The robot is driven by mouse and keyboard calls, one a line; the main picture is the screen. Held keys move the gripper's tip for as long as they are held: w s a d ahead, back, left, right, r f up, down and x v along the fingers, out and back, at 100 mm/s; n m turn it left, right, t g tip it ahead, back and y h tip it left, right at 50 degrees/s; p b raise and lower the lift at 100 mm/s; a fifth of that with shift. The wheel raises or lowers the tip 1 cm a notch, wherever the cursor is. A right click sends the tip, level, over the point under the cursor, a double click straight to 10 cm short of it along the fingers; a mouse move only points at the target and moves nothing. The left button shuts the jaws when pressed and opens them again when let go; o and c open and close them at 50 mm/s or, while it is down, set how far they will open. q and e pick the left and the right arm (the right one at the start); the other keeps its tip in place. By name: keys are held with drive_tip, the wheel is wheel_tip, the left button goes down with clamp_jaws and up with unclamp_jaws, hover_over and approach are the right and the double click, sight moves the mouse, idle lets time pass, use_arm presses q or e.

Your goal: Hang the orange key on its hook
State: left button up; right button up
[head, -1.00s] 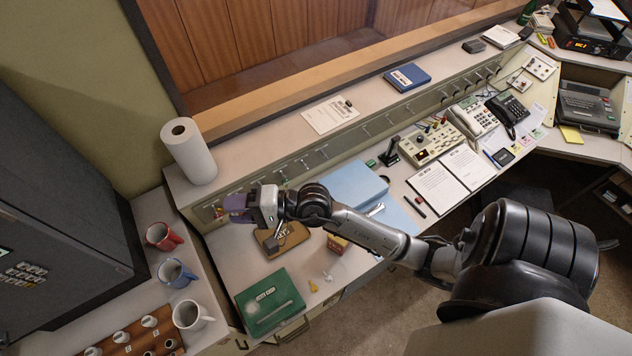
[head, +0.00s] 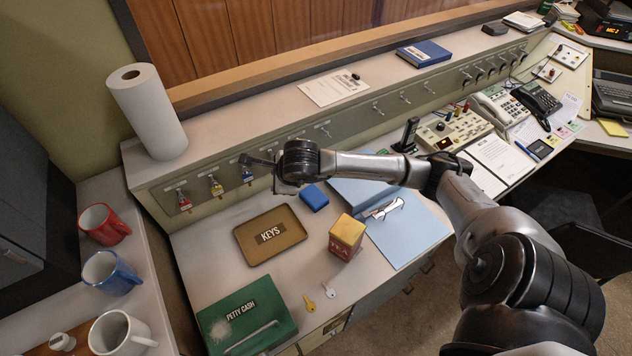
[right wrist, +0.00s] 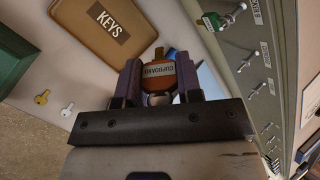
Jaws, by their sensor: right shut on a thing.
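The orange key (right wrist: 157,75), its tag lettered "CUPBOARD", is between the dark fingers of my right gripper (right wrist: 159,84) in the right wrist view. The fingers are shut on the tag. In the head view my right gripper (head: 259,161) is in front of the hook rail (head: 350,118), just right of the blue-tagged key (head: 247,175); the orange key cannot be made out there. Red-tagged (head: 184,202) and yellow-tagged (head: 216,187) keys hang farther left. A green-tagged key (right wrist: 213,20) shows in the wrist view. My left gripper is not in view.
The "KEYS" tray (head: 250,258) looks empty. Two loose keys (head: 320,297), a green petty cash box (head: 210,317), a yellow-and-red box (head: 346,237) and a blue block (head: 314,197) are on the desk. A paper roll (head: 148,110) stands on the ledge.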

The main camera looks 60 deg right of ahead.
drive_tip(key=s+d+f+m+g+b, duration=0.1)
drive_tip(key=d+f+m+g+b, duration=0.15)
drive_tip(key=d+m+b, duration=0.4)
drive_tip(key=s+d+f+m+g+b, duration=0.1)
drive_tip(key=s+d+f+m+b, duration=0.1)
drive_tip(key=d+f+m+b, duration=0.35)
use_arm(q)
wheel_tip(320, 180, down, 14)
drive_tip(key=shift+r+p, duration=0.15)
drive_tip(key=shift+p, duration=0.25)
use_arm(e)
drive_tip(key=w+d+m, duration=0.1)
drive_tip(key=w+d, duration=0.3)
drive_tip(key=d, duration=0.1)
drive_tip(key=shift+w, duration=0.35)
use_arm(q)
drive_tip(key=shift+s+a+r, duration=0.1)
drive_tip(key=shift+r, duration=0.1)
use_arm(e)
drive_tip(key=shift+w+d+t, duration=0.1)
drive_tip(key=shift+w+t, duration=0.1)
drive_tip(key=shift+t, duration=0.05)
use_arm(q)
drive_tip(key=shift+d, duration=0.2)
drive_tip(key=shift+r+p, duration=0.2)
drive_tip(key=shift+p, duration=0.15)
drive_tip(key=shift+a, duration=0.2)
use_arm(e)
drive_tip(key=shift+w, duration=0.1)
